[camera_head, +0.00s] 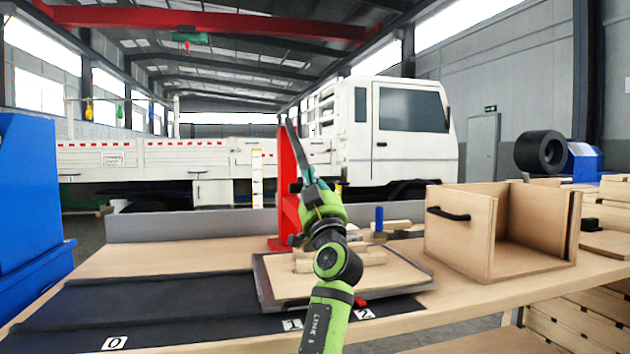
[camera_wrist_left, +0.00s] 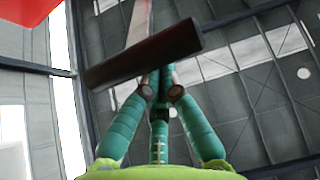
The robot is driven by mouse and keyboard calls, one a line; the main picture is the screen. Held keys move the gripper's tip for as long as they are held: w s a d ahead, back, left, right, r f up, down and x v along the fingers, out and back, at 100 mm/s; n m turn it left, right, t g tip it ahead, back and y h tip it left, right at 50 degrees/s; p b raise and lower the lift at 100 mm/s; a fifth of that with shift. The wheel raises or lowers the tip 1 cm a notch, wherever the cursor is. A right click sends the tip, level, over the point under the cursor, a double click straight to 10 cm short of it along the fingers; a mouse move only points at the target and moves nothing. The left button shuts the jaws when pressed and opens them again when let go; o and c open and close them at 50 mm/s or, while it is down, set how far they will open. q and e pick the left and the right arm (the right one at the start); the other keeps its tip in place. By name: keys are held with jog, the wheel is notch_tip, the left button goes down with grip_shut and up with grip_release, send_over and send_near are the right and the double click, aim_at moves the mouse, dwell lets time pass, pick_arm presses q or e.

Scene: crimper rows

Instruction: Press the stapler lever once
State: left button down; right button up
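The red upright body of the stapler press (camera_head: 287,185) stands on the table at centre. A patch of red also shows in the wrist view (camera_wrist_left: 275,10). My left gripper (camera_head: 298,150) is raised beside the red body, with its teal fingers pointing up. In the left wrist view my fingers (camera_wrist_left: 157,82) converge, and a dark cylindrical lever handle (camera_wrist_left: 143,55) crosses in front of their tips. The tips are hidden behind the handle, and I cannot tell whether they touch it. No finger visibly wraps over it. My right gripper is not in view.
A board with wooden blocks (camera_head: 405,276) lies in front of the press. A dark mat (camera_head: 180,305) with number labels covers the left front. An open wooden box (camera_head: 465,235) stands at the right. A blue-handled tool (camera_head: 379,218) is behind the board.

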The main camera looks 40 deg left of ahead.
pick_arm(q)
jog(key=f+b+v, duration=0.1)
jog(key=v, duration=0.8)
jog(key=shift+w, duration=0.2)
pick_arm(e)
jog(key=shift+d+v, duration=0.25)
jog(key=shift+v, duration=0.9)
pick_arm(q)
jog(key=shift+a+f, duration=0.1)
jog(key=shift+a, duration=0.05)
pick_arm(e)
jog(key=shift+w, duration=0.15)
